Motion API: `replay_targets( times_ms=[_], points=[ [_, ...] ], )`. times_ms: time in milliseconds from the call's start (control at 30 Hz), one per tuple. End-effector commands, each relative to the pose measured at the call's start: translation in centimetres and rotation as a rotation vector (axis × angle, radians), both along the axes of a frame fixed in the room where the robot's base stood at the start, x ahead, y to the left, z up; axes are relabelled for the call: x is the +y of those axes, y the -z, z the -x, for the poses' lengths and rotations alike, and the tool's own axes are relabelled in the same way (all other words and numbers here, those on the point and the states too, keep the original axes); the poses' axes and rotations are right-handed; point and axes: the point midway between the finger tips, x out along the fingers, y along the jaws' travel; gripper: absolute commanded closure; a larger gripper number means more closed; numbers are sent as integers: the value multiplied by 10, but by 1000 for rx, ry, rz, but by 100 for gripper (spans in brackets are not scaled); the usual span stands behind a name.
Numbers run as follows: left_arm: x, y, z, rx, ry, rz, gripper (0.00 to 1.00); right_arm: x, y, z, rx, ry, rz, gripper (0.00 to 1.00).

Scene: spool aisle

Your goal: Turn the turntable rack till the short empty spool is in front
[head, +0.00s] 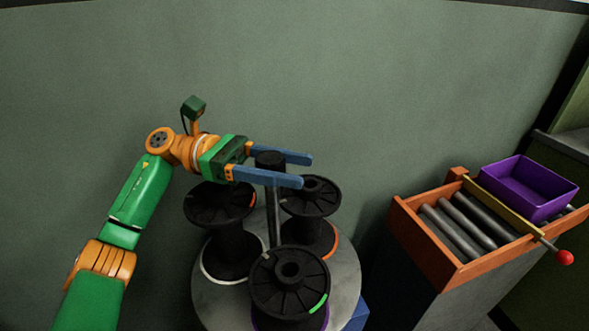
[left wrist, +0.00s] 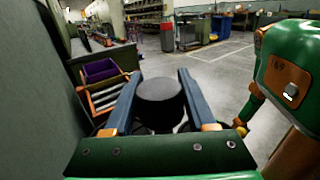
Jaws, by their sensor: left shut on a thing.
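The turntable rack is a round grey disc (head: 345,290) with a central post (head: 273,215) topped by a black knob (head: 270,159). Three black spools stand on it: one at left (head: 220,203) with an orange mark and pale lower rim, one at right (head: 312,193) with orange on its lower rim, and one in front (head: 289,283) with a green mark and purple lower edge. I cannot tell which is the short empty one. My left gripper (head: 307,170) is shut on the knob, which also shows between the fingers in the left wrist view (left wrist: 160,100). My right gripper is out of view.
A green-grey wall (head: 350,80) rises behind the rack. The left wrist view shows open floor (left wrist: 225,65) beyond.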

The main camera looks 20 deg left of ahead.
Motion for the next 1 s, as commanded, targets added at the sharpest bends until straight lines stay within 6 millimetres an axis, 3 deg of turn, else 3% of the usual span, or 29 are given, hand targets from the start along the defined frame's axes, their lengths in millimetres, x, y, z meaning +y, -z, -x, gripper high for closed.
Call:
replay_targets(
  times_ms=[500, 533, 633, 1000],
  points=[
    [0, 6, 2, 8, 15, -12, 100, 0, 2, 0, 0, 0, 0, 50],
    [0, 6, 2, 8, 15, -12, 41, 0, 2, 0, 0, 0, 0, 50],
    [1, 5, 2, 7, 13, -10, 14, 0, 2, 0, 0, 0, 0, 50],
    [10, 3, 2, 3, 6, -6, 14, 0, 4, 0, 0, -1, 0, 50]
  ],
)
